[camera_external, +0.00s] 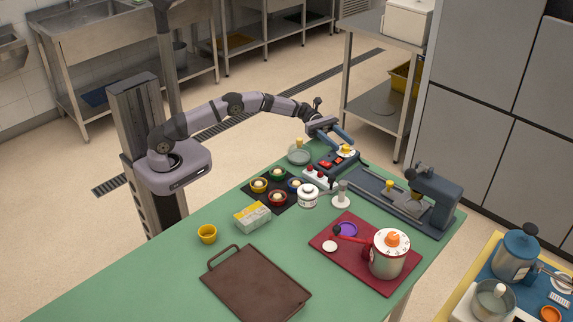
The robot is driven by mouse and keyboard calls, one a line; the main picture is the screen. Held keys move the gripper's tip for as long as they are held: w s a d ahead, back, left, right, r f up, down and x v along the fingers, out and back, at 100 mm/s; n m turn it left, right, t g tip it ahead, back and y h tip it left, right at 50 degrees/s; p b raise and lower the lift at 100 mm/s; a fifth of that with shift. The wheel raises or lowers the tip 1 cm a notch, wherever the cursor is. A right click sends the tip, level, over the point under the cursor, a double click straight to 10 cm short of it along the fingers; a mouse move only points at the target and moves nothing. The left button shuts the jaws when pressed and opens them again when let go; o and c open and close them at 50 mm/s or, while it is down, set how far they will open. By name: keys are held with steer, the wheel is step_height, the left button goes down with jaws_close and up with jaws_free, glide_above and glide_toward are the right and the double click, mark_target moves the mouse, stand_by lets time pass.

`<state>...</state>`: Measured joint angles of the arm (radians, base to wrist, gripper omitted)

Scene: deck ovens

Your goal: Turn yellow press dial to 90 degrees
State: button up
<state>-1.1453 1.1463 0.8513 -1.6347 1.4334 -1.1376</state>
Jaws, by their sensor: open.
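A round white dial with a yellow knob (346,151) sits at the far end of a dark control panel (325,168), near the table's back edge. It looks like the yellow press dial; its angle is too small to read. My gripper (346,144) is open and tilted down close to this dial. Its fingers partly overlap the dial in the view, and I cannot tell whether they touch it.
Red buttons (325,164) sit left of the dial. A blue-grey machine (434,195) stands to the right, a glass dish (299,156) to the left. Bowls on a black mat (262,201) and a red board with a canister (388,256) lie nearer. The front-left green tabletop (150,285) is mostly clear.

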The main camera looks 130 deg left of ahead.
step_height(320, 180, up, 14)
steer(key=p, duration=0.1)
steer(key=d+f+m+g+y+p, duration=0.2)
steer(key=m+g+y+p, duration=0.2)
steer(key=m+g+p, duration=0.3)
steer(key=w+d+f+m+g+y+p, duration=0.1)
steer(key=m+g+p, duration=0.6)
steer(key=m+p, duration=0.8)
step_height(320, 180, down, 2)
steer(key=d+y+p, duration=0.1)
steer(key=y, duration=0.2)
steer(key=shift+f+g+y, duration=0.25)
steer(key=shift+g+y, duration=0.05)
steer(key=shift+w+f, duration=0.1)
steer(key=shift+f, duration=0.05)
